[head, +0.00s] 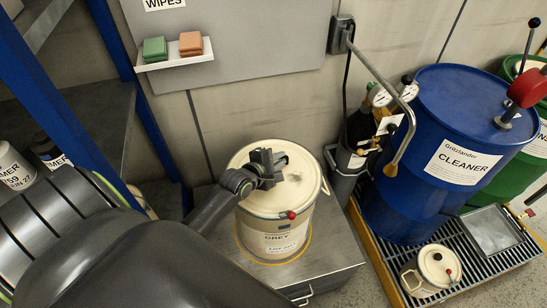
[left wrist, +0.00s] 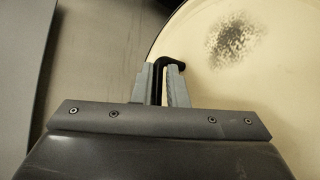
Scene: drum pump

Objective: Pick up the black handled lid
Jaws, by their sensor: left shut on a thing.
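A cream drum labelled GREY (head: 277,233) stands on a grey cabinet, topped by a round cream lid (head: 300,193). My left gripper (head: 280,162) is over this lid in the head view. In the left wrist view, my left gripper (left wrist: 163,80) is shut on a thin black bent handle (left wrist: 172,63), with a finger on each side. The cream lid with a dark smudge (left wrist: 236,42) lies behind and to the right. The gripper hides part of the lid, and I cannot tell whether the lid is seated or raised. My right gripper is not in view.
A blue CLEANER drum (head: 430,135) and a small cream can (head: 437,268) stand on a grated pallet (head: 478,258) at right. A gas cylinder is beside the cabinet (head: 335,262). A shelf (head: 176,64) with sponges is on the wall behind. A blue rack post (head: 125,65) is at left.

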